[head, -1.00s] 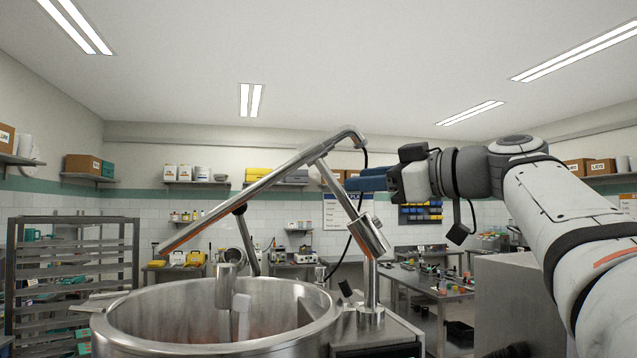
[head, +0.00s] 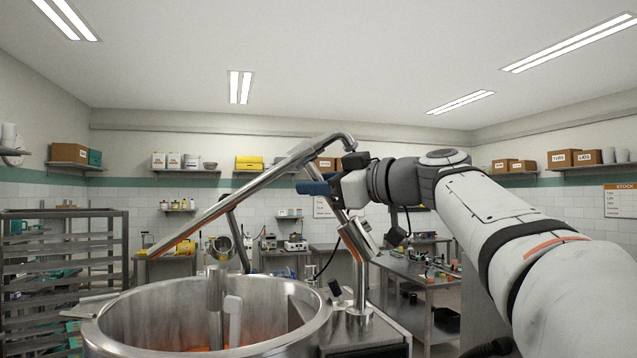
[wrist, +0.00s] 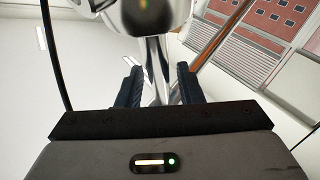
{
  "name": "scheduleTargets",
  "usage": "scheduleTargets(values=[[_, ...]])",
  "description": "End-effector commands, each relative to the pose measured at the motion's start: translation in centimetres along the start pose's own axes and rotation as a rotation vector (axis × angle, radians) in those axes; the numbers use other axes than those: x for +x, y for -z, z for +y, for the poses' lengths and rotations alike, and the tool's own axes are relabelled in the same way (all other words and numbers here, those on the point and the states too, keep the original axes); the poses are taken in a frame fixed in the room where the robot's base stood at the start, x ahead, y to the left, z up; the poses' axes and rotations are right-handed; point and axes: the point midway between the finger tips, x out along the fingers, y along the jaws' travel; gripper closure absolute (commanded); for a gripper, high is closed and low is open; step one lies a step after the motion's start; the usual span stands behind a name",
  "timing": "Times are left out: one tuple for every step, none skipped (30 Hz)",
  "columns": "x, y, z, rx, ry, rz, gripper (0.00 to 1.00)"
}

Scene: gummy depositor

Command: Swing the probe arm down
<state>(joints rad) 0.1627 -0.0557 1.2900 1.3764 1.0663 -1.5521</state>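The probe arm (head: 250,194) is a long shiny metal tube. It slants from upper right to lower left above the steel kettle (head: 110,325), with a bent top end and a dark cable. A strut (head: 352,236) and an upright post (head: 361,285) stand below its upper part. My gripper (head: 312,187) is by the tube's upper part, its blue fingers pointing left. In the wrist view, the fingers (wrist: 159,88) stand apart with a shiny metal tube (wrist: 158,60) showing between them. The fingers look open; I cannot tell whether they touch the tube.
A rack (head: 65,265) stands at the left. A workbench (head: 432,280) with small items is behind on the right. A dark cable (wrist: 54,50) hangs at the left in the wrist view.

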Motion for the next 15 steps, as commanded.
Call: scheduleTargets(values=[[0.00, 0.01, -0.01, 0.000, 0.000, 0.000, 0.71], [0.00, 0.01, -0.02, 0.000, 0.000, 0.000, 0.74], [0.00, 0.02, -0.02, 0.000, 0.001, 0.000, 0.77], [0.00, 0.02, -0.03, 0.000, 0.001, 0.000, 0.79], [0.01, 0.02, -0.03, 0.000, 0.001, 0.000, 0.82], [0.01, 0.02, -0.03, 0.000, 0.001, 0.000, 0.85], [0.01, 0.03, -0.04, 0.000, 0.001, 0.000, 0.88], [0.01, 0.03, -0.04, 0.000, 0.001, 0.000, 0.90], [0.01, 0.03, -0.04, 0.000, 0.001, 0.000, 0.93], [0.02, 0.04, -0.05, 0.000, 0.001, 0.001, 0.96], [0.02, 0.04, -0.05, 0.000, 0.001, 0.001, 0.98], [0.02, 0.04, -0.05, 0.000, 0.001, 0.001, 1.00], [0.02, 0.04, -0.05, 0.000, 0.001, 0.001, 1.00], [0.02, 0.04, -0.06, 0.000, 0.001, 0.001, 1.00], [0.03, 0.05, -0.06, 0.000, 0.001, 0.001, 1.00]])
